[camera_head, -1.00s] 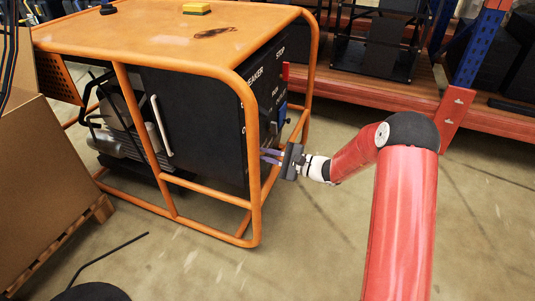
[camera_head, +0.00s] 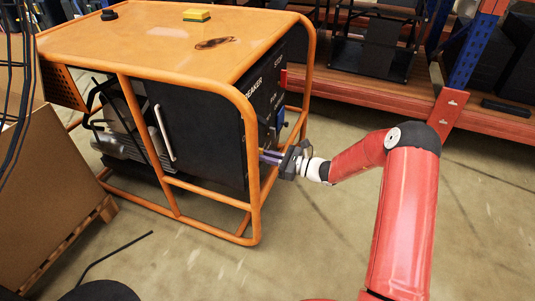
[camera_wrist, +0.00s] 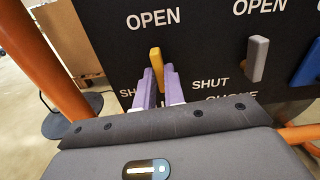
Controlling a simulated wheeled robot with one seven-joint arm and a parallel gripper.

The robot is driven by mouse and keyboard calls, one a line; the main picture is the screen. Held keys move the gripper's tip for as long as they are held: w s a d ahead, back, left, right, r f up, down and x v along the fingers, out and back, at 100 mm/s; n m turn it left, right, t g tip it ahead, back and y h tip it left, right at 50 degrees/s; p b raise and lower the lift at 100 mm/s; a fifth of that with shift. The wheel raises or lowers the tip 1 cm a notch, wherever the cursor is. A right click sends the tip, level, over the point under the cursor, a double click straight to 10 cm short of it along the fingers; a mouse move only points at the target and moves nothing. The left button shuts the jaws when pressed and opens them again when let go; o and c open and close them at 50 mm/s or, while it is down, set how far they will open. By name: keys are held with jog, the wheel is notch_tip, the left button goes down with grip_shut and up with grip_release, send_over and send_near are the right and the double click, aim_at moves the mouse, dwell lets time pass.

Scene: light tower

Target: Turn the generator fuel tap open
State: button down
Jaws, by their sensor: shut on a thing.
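The generator (camera_head: 200,130) is a black box in an orange tube frame, with a lettered control panel on its right end. In the wrist view, a yellow lever (camera_wrist: 156,62) on the black panel (camera_wrist: 200,55) stands nearly upright, its upper end below the word OPEN. Part of a word starting SH shows at its lower left; any name label below is hidden by my gripper. My gripper (camera_wrist: 160,80) has its purple fingers shut on the yellow lever. In the head view my gripper (camera_head: 268,157) reaches the panel beside the frame's corner post.
A grey lever (camera_wrist: 257,58), with OPEN, SHUT and CHOKE lettering around it, stands right of the yellow one. A blue part (camera_wrist: 308,65) is further right. An orange frame tube (camera_wrist: 38,55) runs close on the left. A red shelf (camera_head: 385,97) stands behind.

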jog(key=shift+w+d+m, duration=0.1)
jog(key=shift+m, duration=0.5)
jog(key=c, duration=1.5)
grip_release()
jog(key=shift+d, duration=0.1)
jog(key=v, duration=0.7)
jog(key=shift+d, duration=0.25)
